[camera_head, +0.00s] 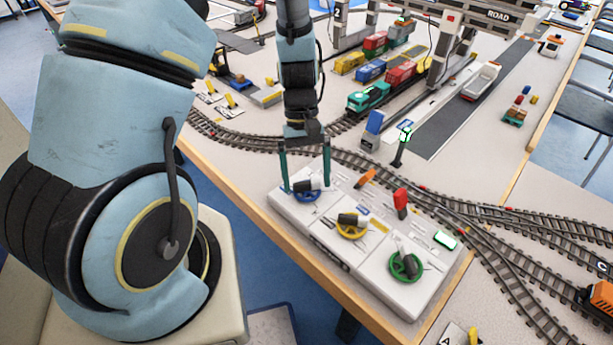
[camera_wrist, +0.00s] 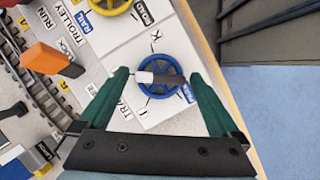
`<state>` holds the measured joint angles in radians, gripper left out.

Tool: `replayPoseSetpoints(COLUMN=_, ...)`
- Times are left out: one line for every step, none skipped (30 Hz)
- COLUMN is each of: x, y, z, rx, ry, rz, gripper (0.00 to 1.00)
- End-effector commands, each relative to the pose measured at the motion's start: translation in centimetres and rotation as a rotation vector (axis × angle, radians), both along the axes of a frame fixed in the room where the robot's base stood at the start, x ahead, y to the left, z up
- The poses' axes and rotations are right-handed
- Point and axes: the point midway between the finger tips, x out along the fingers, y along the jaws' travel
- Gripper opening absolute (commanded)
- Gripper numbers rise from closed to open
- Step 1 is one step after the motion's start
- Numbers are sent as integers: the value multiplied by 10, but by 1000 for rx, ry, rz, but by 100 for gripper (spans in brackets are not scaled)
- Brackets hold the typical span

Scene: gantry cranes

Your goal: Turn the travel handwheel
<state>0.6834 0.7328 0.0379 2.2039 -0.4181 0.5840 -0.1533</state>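The blue handwheel (camera_head: 306,197) is at the left end of a white control panel (camera_head: 330,238). In the wrist view, letters starting "TRA" are printed beside this blue handwheel (camera_wrist: 176,66), partly hidden by a finger. A dark grip with a white end lies across the wheel. My gripper (camera_head: 305,186) points down over it with green fingers apart. In the wrist view, my gripper (camera_wrist: 158,76) has one finger on each side of the wheel, with gaps visible. I cannot tell whether the fingertips reach down to wheel height.
A yellow handwheel (camera_head: 351,230) and a green handwheel (camera_head: 405,265) sit farther right on the panel. An orange lever (camera_head: 366,178) and a red lever (camera_head: 401,203) stand behind them. Model rail track (camera_head: 350,158) runs behind the panel. The wooden table edge (camera_head: 290,237) is in front.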

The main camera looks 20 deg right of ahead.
Motion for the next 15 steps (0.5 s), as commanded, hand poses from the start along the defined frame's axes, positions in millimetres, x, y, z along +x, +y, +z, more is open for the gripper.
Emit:
replayPoseSetpoints(x=0, y=0, z=0, rx=1, ry=1, rz=0, gripper=100)
replayPoseSetpoints(x=0, y=0, z=0, rx=1, ry=1, rz=0, gripper=100)
replayPoseSetpoints(x=0, y=0, z=0, rx=1, ry=1, rz=0, gripper=100)
replayPoseSetpoints(x=-1, y=0, z=0, rx=1, ry=1, rz=0, gripper=100)
replayPoseSetpoints(x=-1, y=0, z=0, rx=1, ry=2, rz=0, gripper=100)
replayPoseSetpoints(x=0, y=0, z=0, rx=1, ry=2, rz=0, gripper=100)
replayPoseSetpoints(x=0, y=0, z=0, rx=1, ry=1, rz=0, gripper=100)
replayPoseSetpoints(x=0, y=0, z=1, rx=1, ry=1, rz=0, gripper=100)
replayPoseSetpoints(x=1, y=0, z=3, rx=0, ry=0, rz=0, gripper=100)
replayPoseSetpoints(x=2, y=0, z=5, rx=0, ry=0, rz=0, gripper=100)
replayPoseSetpoints(x=4, y=-1, z=8, rx=-1, ry=0, rz=0, gripper=100)
replayPoseSetpoints(x=6, y=-1, z=13, rx=-1, ry=-3, rz=0, gripper=100)
replayPoseSetpoints(x=8, y=-1, z=17, rx=-2, ry=-2, rz=-1, gripper=100)
replayPoseSetpoints(x=10, y=-1, z=22, rx=-2, ry=-4, rz=-1, gripper=100)
replayPoseSetpoints(x=13, y=-2, z=29, rx=-3, ry=-3, rz=0, gripper=100)
